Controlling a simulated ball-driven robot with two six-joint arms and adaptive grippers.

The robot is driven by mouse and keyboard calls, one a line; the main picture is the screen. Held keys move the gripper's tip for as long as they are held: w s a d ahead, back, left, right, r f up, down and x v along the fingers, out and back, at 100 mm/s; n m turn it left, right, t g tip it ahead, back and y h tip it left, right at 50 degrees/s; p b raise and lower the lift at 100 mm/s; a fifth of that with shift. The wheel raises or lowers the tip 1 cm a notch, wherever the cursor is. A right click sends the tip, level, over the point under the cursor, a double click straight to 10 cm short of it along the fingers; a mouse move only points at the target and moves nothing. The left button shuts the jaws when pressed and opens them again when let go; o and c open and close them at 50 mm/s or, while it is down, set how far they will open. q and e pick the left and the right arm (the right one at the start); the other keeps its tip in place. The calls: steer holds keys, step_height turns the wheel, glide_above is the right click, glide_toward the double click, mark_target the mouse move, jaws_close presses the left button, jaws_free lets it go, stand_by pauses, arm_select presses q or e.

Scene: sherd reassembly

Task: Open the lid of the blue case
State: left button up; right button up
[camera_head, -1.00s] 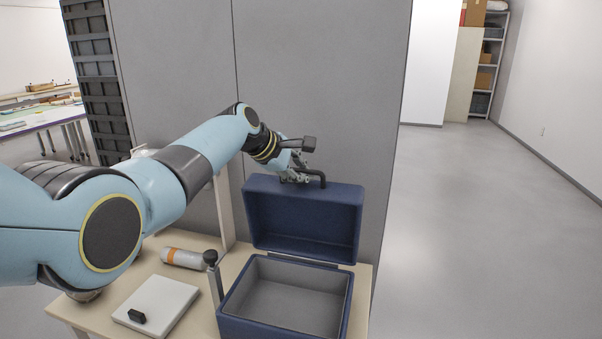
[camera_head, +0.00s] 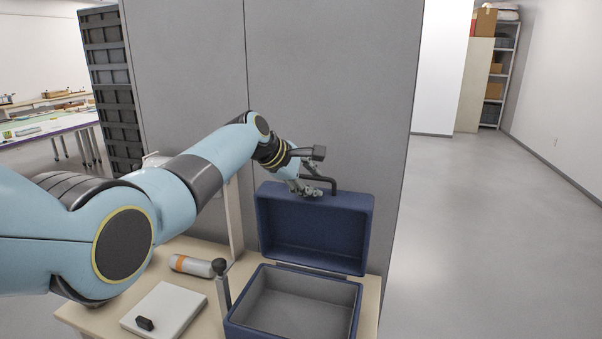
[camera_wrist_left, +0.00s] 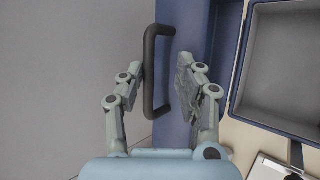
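The blue case stands on the table with its lid (camera_head: 315,228) raised, roughly upright at the back. Its grey inside (camera_head: 300,302) is open to view. A black handle (camera_head: 322,181) sits on the lid's top edge. My left gripper (camera_head: 307,188) is at this handle. In the left wrist view, its two fingers (camera_wrist_left: 160,85) are spread apart, with the handle (camera_wrist_left: 150,75) between them; I cannot tell whether a finger touches it. The case's inside also shows at the right of that view (camera_wrist_left: 285,65). My right gripper is out of view.
A white cylinder with an orange band (camera_head: 192,265) and a pale flat board with a small black block (camera_head: 145,323) lie left of the case. A dark-knobbed post (camera_head: 221,280) stands beside it. A grey partition (camera_head: 330,80) rises behind. Open floor lies right.

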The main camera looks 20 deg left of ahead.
arm_select(q)
steer(key=v, duration=1.1)
steer(key=shift+s+a+r, duration=0.2)
steer(key=shift+s+r, duration=0.05)
steer(key=shift+c, duration=0.2)
